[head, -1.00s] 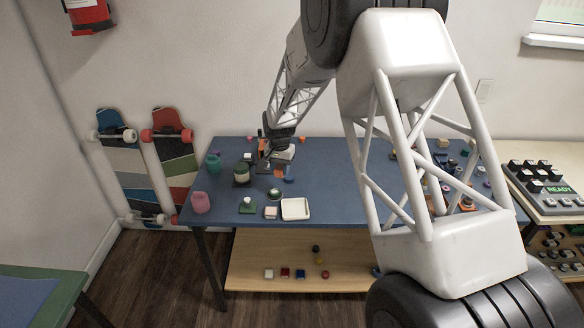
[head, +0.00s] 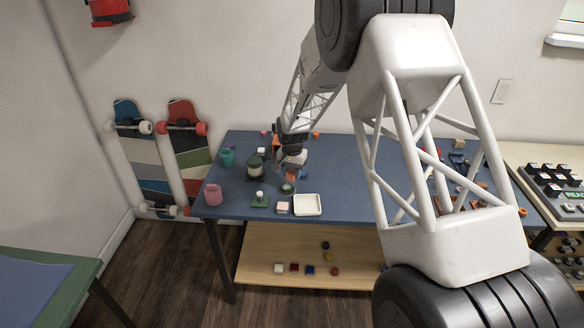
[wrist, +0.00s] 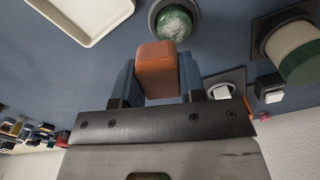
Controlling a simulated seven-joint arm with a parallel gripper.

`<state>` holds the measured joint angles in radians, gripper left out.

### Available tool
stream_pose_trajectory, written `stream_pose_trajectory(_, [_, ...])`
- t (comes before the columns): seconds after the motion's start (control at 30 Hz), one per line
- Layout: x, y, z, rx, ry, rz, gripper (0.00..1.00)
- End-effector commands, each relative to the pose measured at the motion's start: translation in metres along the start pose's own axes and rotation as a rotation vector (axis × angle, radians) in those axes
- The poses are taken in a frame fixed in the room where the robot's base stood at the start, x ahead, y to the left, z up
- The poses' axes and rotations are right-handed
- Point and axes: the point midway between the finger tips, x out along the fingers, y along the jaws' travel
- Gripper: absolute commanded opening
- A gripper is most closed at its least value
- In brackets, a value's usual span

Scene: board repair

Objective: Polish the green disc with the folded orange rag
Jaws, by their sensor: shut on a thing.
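My gripper (wrist: 157,82) is shut on the folded orange rag (wrist: 157,68), a small rust-orange block between the two dark blue fingers in the wrist view. The green disc (wrist: 173,23) is speckled with pale marks and sits in a round grey holder, just beyond the rag in the wrist view. The rag looks apart from it; the height between them is hard to judge. In the head view my gripper (head: 291,169) is over the blue table, close behind the green disc (head: 287,188). The rag is small and partly hidden there.
A white tray (head: 308,211) lies right of the disc on the blue table (head: 345,200). A green and cream jar (head: 255,166) stands left, with a pink pot (head: 213,194) and a teal pot (head: 227,157). Small parts lie behind the gripper.

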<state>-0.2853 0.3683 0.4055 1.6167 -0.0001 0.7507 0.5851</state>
Motion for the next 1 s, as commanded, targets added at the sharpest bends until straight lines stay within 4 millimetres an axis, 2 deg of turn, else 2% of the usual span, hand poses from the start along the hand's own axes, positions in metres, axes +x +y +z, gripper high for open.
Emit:
stream_pose_trajectory(0.33, [0.032, 0.0, 0.0, 0.0, -0.001, 0.0, 0.19])
stream_pose_trajectory(0.4, [0.043, 0.0, 0.001, 0.0, -0.002, 0.002, 0.19])
stream_pose_trajectory(0.43, [0.041, -0.005, 0.001, -0.001, 0.0, 0.0, 0.19])
stream_pose_trajectory(0.47, [0.038, -0.008, 0.002, -0.002, 0.0, 0.0, 0.16])
stream_pose_trajectory(0.6, [0.045, -0.019, 0.006, -0.001, -0.001, 0.001, 0.15])
stream_pose_trajectory(0.63, [0.04, -0.022, 0.006, -0.001, 0.001, -0.001, 0.15])
stream_pose_trajectory(0.73, [0.044, -0.027, 0.008, -0.001, -0.001, 0.001, 0.15])
stream_pose_trajectory(0.93, [0.04, -0.039, 0.012, -0.001, 0.0, 0.0, 0.15])
stream_pose_trajectory(1.0, [0.043, -0.037, 0.011, 0.001, -0.001, 0.001, 0.15])
